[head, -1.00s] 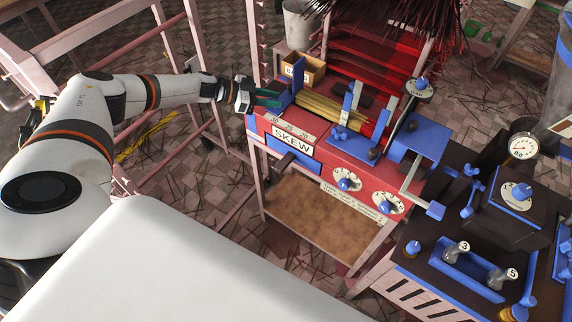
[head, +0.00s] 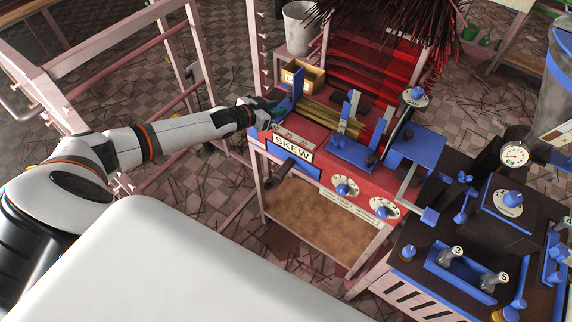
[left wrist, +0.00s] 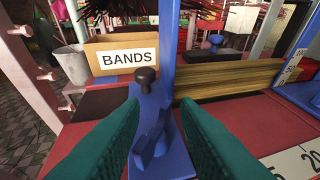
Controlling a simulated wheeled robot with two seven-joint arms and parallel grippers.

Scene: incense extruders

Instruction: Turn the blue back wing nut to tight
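A blue wing nut (left wrist: 152,145) sits low on a blue bracket at the foot of an upright blue plate (left wrist: 166,40) in the left wrist view. A black knob (left wrist: 146,76) stands just behind it. My left gripper (left wrist: 160,108) is open, with one teal finger on each side of the wing nut; I cannot tell whether they touch it. In the head view the left gripper (head: 266,106) is at the left end of the red SKEW machine (head: 335,160), beside the blue plate (head: 297,88), and hides the wing nut. My right gripper is out of view.
A cardboard BANDS box (left wrist: 110,52) stands behind the plate. A bundle of tan sticks (left wrist: 235,78) lies to its right. A white bucket (head: 300,28) is behind the machine. A dark machine with blue parts (head: 460,235) stands at right.

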